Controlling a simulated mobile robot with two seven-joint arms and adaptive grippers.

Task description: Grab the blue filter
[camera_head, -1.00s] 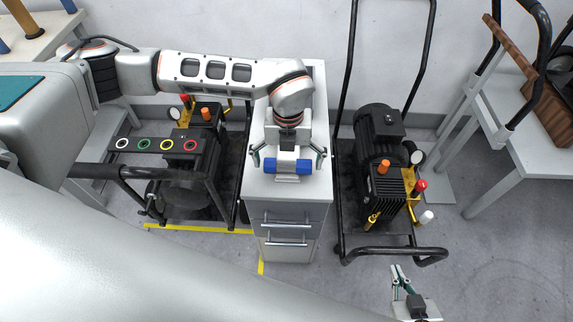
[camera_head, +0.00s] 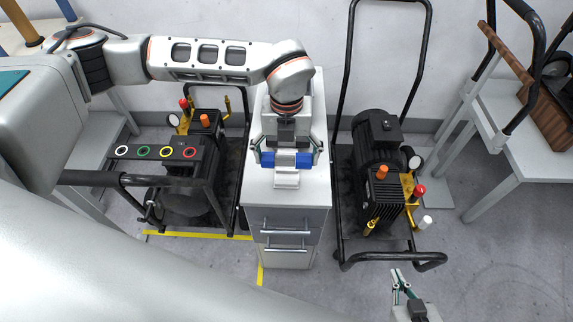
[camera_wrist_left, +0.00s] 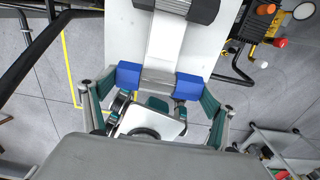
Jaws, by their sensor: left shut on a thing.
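The blue filter (camera_head: 269,160) has two blue ends joined by a pale grey middle. It sits on a light stand on top of a narrow white cabinet (camera_head: 258,194) in the head view. My left gripper (camera_head: 287,157) reaches down over it, and its fingers close on the two blue ends from the sides. The wrist view shows the filter's blue end (camera_wrist_left: 128,75) against one teal finger, with the other end against the opposite finger. My right gripper (camera_head: 399,278) is low in the head view, away from the cabinet; its finger gap is unclear.
A dark pump on a cart (camera_head: 378,145) stands right of the cabinet. Another cart with a ringed panel (camera_head: 155,152) stands left. A grey table (camera_head: 500,145) is at the far right. Yellow tape (camera_head: 200,235) marks the floor. Open floor lies at lower right.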

